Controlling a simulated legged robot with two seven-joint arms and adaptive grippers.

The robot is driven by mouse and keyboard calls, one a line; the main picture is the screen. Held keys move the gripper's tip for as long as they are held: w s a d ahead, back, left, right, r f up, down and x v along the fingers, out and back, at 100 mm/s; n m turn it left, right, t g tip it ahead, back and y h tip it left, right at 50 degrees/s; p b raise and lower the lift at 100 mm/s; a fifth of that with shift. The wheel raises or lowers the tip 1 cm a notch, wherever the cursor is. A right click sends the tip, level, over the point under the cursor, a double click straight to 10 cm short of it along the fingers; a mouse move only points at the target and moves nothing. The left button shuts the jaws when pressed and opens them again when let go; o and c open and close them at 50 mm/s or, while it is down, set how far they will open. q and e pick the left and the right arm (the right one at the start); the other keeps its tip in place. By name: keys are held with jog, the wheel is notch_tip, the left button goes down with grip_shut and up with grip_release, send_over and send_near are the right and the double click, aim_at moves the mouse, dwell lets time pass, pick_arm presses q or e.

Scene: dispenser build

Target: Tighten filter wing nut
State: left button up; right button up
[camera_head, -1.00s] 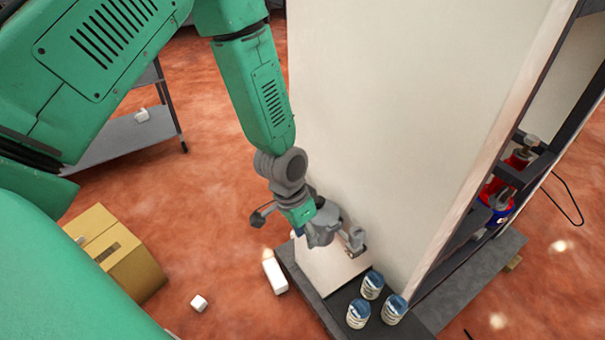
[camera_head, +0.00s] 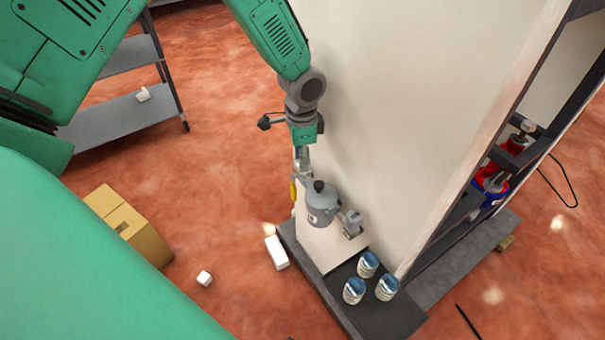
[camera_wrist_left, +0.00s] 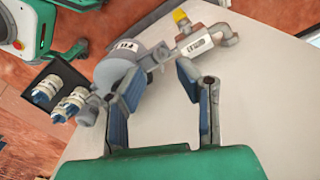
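I cannot make out the wing nut clearly. My left gripper (camera_head: 301,165) is just above and left of the housing, apart from it in the head view. In the left wrist view the left gripper (camera_wrist_left: 160,75) has its fingers spread and nothing held between them. The left finger partly covers the housing. My right gripper is not in view.
A labelled grey fitting with a yellow cap (camera_wrist_left: 181,15) adjoins the housing. A smaller grey fitting (camera_head: 352,222) is at its right. Three blue-lidded jars (camera_head: 354,291) stand on the dark base (camera_head: 400,318). A cardboard box (camera_head: 128,226) and white blocks lie on the red floor.

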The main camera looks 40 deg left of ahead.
aim_at(305, 176)
pick_arm(q)
notch_tip(305, 176, down, 5)
jog(key=shift+f+b, duration=0.15)
jog(key=shift+b, duration=0.15)
grip_shut()
